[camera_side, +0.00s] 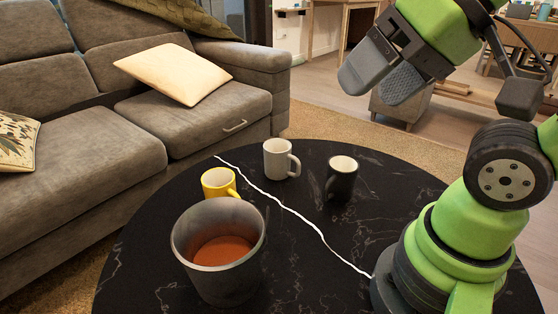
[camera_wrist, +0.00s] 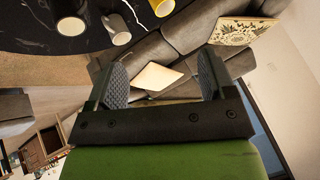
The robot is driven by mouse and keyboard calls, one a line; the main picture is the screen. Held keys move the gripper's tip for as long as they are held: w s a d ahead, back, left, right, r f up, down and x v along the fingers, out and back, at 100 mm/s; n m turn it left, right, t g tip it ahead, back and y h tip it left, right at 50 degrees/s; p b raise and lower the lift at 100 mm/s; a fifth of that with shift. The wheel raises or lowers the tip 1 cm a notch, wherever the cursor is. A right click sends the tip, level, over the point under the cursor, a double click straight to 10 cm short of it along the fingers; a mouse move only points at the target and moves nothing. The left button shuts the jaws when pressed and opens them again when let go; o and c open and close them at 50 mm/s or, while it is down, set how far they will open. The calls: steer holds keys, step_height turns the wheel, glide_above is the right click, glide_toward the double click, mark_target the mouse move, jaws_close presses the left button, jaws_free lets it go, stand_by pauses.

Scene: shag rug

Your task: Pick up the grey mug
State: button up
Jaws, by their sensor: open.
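The light grey mug (camera_side: 277,160) stands upright on the black marbled round table (camera_side: 330,275), between a yellow mug (camera_side: 217,184) and a black mug (camera_side: 341,180). Its handle points to the right in the side view. In the wrist view the grey mug (camera_wrist: 117,30) shows at the upper left, with the black mug (camera_wrist: 71,25) to its left and the yellow mug (camera_wrist: 162,6) to its right. My gripper (camera_side: 374,86) is open and empty, well above the table and to the right of the mugs. Its two fingers (camera_wrist: 163,78) show apart in the wrist view.
A large dark pot (camera_side: 216,284) with a reddish-brown inside stands at the table's front, close to the yellow mug. A thin white line (camera_side: 300,217) crosses the tabletop. A grey sofa (camera_side: 95,140) with a cream cushion (camera_side: 172,74) is behind. The table's right middle is clear.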

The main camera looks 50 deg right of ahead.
steer(key=c, duration=0.6)
steer(key=shift+o, duration=0.2)
steer(key=n+g, duration=0.4)
steer(key=g, duration=0.3)
glide_above(295, 175)
steer(key=d, duration=0.1)
step_height(295, 175, down, 23)
steer(key=shift+a+f, duration=0.25)
steer(key=shift+f, duration=1.1)
steer(key=shift+a+f, duration=0.25)
steer(key=shift+f, duration=1.05)
